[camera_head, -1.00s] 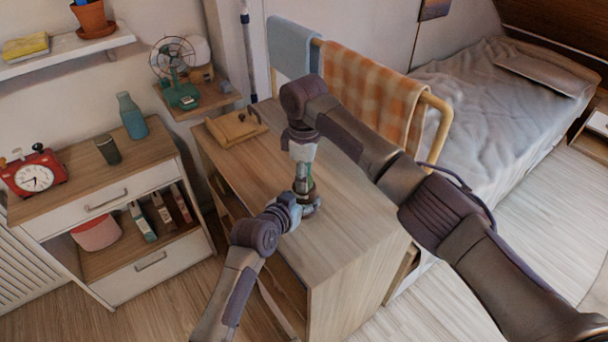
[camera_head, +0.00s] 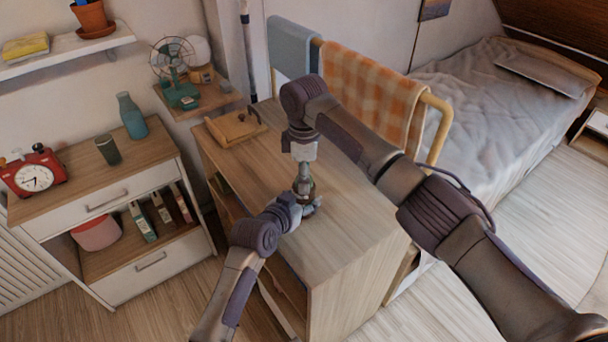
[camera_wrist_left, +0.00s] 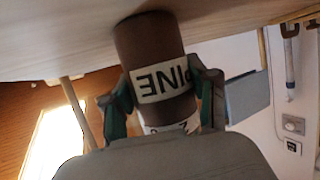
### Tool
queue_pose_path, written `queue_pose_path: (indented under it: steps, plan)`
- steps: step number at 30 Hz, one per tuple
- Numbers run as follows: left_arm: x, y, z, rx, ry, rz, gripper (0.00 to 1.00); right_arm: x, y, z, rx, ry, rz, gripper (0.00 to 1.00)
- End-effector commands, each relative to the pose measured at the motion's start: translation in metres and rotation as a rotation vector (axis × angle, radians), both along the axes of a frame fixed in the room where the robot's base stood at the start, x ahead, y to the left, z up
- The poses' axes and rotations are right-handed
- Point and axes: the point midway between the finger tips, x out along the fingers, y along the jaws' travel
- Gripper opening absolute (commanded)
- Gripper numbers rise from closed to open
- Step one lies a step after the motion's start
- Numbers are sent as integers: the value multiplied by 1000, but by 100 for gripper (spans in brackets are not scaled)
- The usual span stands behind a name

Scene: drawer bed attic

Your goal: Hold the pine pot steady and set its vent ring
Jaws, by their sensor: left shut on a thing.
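The pine pot (camera_wrist_left: 165,50) is a brown cylinder with a white label reading PINE, upside down in the left wrist view. It stands on the wooden cabinet top (camera_head: 345,225). My left gripper (camera_wrist_left: 163,100) is shut around its side, one green-padded finger on each side. In the head view my left gripper (camera_head: 298,208) reaches the pot from the lower left, and the pot is mostly hidden. My right gripper (camera_head: 304,186) points straight down over the pot's top. Its fingers are too small to tell open or shut. The vent ring cannot be made out.
A wooden board-like item (camera_head: 236,128) lies at the cabinet's far end. A towel rail with an orange checked towel (camera_head: 365,95) stands behind, beside the bed (camera_head: 500,110). A drawer unit with a red clock (camera_head: 35,173) stands left. The cabinet top's near part is clear.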

Motion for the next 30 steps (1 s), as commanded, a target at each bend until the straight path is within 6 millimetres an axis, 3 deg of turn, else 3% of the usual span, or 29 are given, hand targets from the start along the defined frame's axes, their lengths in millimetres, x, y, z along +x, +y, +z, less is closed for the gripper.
queue_pose_path:
  steps: [10,14,24,30]
  plan:
    - [0,0,-1,1,3,-1,18,0,0,0,0,1,-1,68]
    - [0,0,-1,1,3,0,18,0,0,11,1,-1,-1,68]
    - [0,0,-1,1,3,0,18,0,1,80,2,-3,0,68]
    - [0,0,-1,1,3,0,18,0,0,110,0,-1,-1,68]
